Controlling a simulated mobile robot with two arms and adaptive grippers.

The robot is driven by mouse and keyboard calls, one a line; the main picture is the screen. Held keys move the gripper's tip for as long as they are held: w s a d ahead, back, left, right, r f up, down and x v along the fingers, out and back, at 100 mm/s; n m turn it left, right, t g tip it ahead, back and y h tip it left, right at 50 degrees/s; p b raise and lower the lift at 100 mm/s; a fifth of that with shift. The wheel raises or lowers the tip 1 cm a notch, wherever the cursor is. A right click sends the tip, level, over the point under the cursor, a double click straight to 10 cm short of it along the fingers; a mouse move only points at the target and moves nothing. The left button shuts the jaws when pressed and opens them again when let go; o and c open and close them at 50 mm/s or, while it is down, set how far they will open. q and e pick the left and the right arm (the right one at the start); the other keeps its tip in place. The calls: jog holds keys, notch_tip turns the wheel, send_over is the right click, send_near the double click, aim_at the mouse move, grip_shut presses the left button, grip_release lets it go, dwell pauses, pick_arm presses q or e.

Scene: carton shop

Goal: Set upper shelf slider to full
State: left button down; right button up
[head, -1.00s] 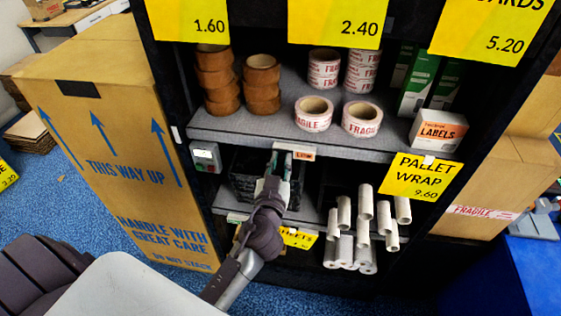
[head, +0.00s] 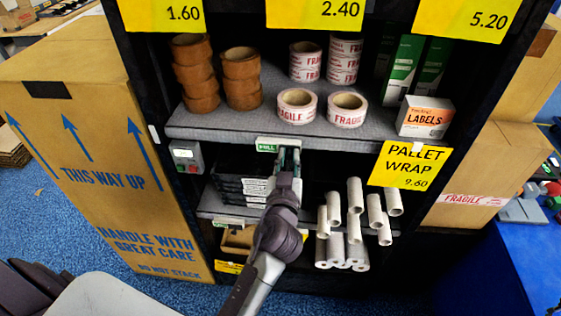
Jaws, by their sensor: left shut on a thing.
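The upper shelf slider (head: 266,146) is on the front edge of the shelf that carries the tape rolls. A green "FULL" label shows at its left side. My left gripper (head: 288,158) is shut on the slider, just right of the green label, and its fingers hide the slider's grip part. My left arm comes up from below in front of the lower shelf. My right gripper is not in view.
Brown and FRAGILE tape rolls (head: 297,106) and a labels box (head: 425,117) stand above. Below are black stacked items (head: 232,190) and white rolls (head: 355,228). A control box with a green button (head: 187,156) is at left. Large cartons (head: 75,150) flank the rack.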

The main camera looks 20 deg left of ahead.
pick_arm(q)
jog(key=c, duration=1)
grip_release()
jog(key=shift+d, duration=0.3)
jog(key=shift+a, duration=0.15)
jog(key=shift+r, duration=0.25)
notch_tip(320, 180, up, 10)
jog(key=shift+f, duration=0.25)
